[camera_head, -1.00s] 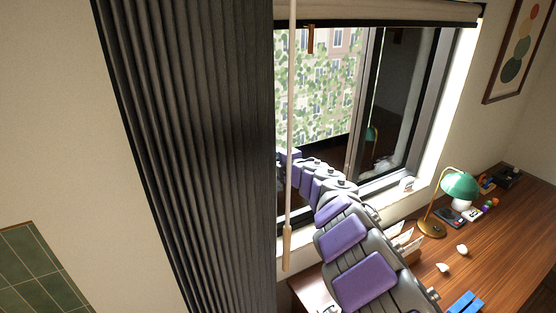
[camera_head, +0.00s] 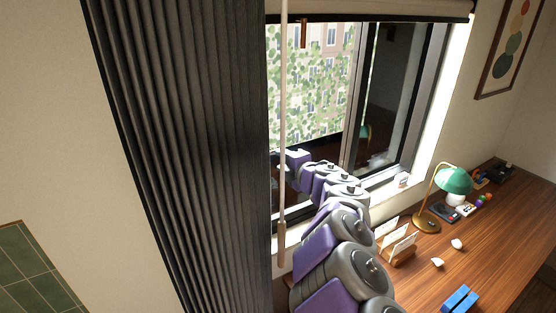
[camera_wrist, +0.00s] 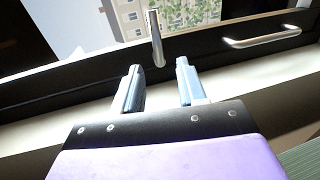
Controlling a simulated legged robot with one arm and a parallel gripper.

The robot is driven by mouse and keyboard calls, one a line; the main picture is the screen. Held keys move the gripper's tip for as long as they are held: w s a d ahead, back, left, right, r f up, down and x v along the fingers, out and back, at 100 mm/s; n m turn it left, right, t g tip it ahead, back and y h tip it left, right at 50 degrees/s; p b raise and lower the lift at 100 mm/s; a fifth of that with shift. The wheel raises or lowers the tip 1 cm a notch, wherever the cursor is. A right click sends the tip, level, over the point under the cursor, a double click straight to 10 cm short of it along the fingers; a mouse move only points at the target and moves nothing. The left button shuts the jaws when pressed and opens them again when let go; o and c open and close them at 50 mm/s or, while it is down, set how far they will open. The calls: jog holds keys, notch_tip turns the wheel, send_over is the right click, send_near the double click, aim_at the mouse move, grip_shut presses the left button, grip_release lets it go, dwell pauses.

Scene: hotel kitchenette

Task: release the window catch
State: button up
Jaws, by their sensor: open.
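The window (camera_head: 318,90) has a dark frame and stands beyond my arm. In the wrist view, an upright metal lever (camera_wrist: 155,38), which looks like the window catch, stands at the dark frame (camera_wrist: 75,88). My gripper (camera_wrist: 160,68) is open, its two fingers pointing at the frame. The lever's lower end shows between and just beyond the fingertips. Nothing is between the fingers, and I cannot tell how far off the lever is. In the head view my arm reaches to the window's lower left, and the fingers and lever cannot be made out there.
A horizontal metal handle (camera_wrist: 262,38) is on the frame to the right. A blind wand (camera_head: 282,130) hangs in front of the window beside the dark curtain (camera_head: 185,150). A desk (camera_head: 490,235) on the right holds a green lamp (camera_head: 453,180), a card holder (camera_head: 398,248) and small items.

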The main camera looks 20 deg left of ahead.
jog(key=v, duration=1)
jog(key=shift+f, duration=0.1)
